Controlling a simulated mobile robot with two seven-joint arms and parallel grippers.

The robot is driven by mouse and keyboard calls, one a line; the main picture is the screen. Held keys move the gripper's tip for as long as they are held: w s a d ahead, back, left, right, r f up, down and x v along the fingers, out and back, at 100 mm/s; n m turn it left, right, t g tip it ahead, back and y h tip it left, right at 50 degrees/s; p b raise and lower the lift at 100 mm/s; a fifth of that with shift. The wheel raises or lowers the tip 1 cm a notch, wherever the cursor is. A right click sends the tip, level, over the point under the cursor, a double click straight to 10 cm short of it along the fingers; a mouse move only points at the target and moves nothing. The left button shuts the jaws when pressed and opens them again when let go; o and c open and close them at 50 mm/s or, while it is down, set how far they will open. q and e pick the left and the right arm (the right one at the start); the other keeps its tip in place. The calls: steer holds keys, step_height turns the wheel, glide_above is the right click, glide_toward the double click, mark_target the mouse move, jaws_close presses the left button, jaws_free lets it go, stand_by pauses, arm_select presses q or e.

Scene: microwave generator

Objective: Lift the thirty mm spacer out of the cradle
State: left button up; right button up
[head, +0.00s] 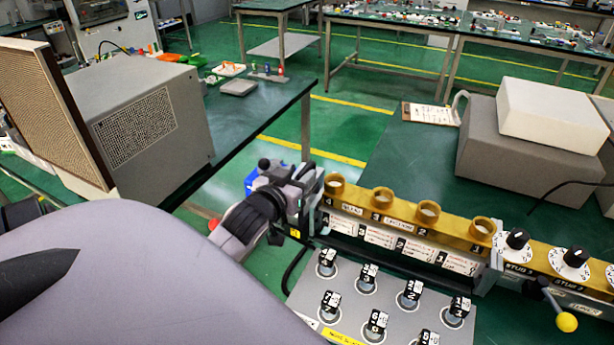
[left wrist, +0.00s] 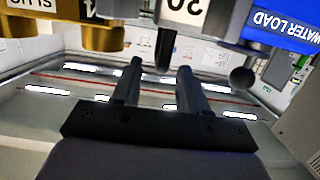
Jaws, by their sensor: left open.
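A pale block marked "30" (left wrist: 183,10), upside down in the picture, shows at the top of the left wrist view, cut by the frame edge. It looks like the thirty mm spacer. A short dark post (left wrist: 165,48) stands below it in the picture. My left gripper (left wrist: 160,68) is open, its two fingers pointing toward the post, one on each side in the picture; I see no contact. In the head view my left gripper (head: 292,180) is at the left end of the gold waveguide (head: 404,208). There the spacer and cradle cannot be made out behind it. My right gripper is not in view.
A blue "WATER LOAD" block (left wrist: 278,22) and a dark ball knob (left wrist: 242,78) lie right of the fingers. A grey panel of numbered knobs (head: 345,275) sits in front of the waveguide. A yellow-knobbed lever (head: 566,322) is at right. A large grey box (head: 150,120) stands left.

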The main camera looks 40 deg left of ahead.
mark_target(306, 167)
arm_select(q)
steer(key=shift+x, duration=2.15)
jaws_close()
steer(key=shift+r, duration=0.1)
